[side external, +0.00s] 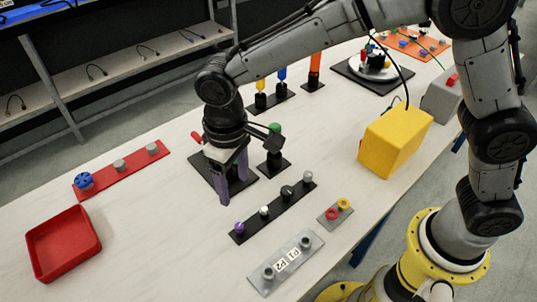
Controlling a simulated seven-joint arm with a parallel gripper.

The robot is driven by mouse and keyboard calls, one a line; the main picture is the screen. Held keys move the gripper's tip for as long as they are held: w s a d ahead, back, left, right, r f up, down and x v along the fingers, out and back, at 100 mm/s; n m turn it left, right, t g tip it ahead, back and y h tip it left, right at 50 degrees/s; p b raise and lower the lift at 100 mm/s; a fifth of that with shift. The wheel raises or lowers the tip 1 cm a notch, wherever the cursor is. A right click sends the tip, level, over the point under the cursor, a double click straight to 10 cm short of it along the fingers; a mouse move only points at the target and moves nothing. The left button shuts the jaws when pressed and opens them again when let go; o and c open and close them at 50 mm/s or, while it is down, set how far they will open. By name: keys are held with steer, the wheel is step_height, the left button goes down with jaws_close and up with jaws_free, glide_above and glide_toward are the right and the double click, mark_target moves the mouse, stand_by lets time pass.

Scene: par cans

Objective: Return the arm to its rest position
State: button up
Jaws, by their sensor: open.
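My gripper (233,189) points down over the middle of the white table (330,140). Its two purple fingers are apart, and I see nothing held between them. The fingertips are close to a black square plate (205,172), partly hidden behind the gripper; I cannot tell whether they touch it. My arm reaches in from the right, bent over the table.
A green-knobbed black stand (274,158) is just right of the gripper. A black knob strip (270,218) lies in front. A yellow block (393,140) stands right, beneath my arm. A red tray (63,243) and red strip (122,170) lie left. Bare table separates them.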

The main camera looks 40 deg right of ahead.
steer(key=s+d+r+m+t+y, duration=0.15)
steer(key=d+r+m+t, duration=0.25)
steer(key=d+r, duration=1.2)
steer(key=s+d+f, duration=0.2)
steer(key=s+d, duration=0.4)
steer(key=s, duration=0.2)
steer(key=s+d+f+t+h, duration=0.1)
steer(key=s+d+f, duration=0.2)
steer(key=s+d, duration=0.3)
steer(key=s, duration=0.3)
steer(key=shift+s+t, duration=0.2)
steer(key=shift+t, duration=0.1)
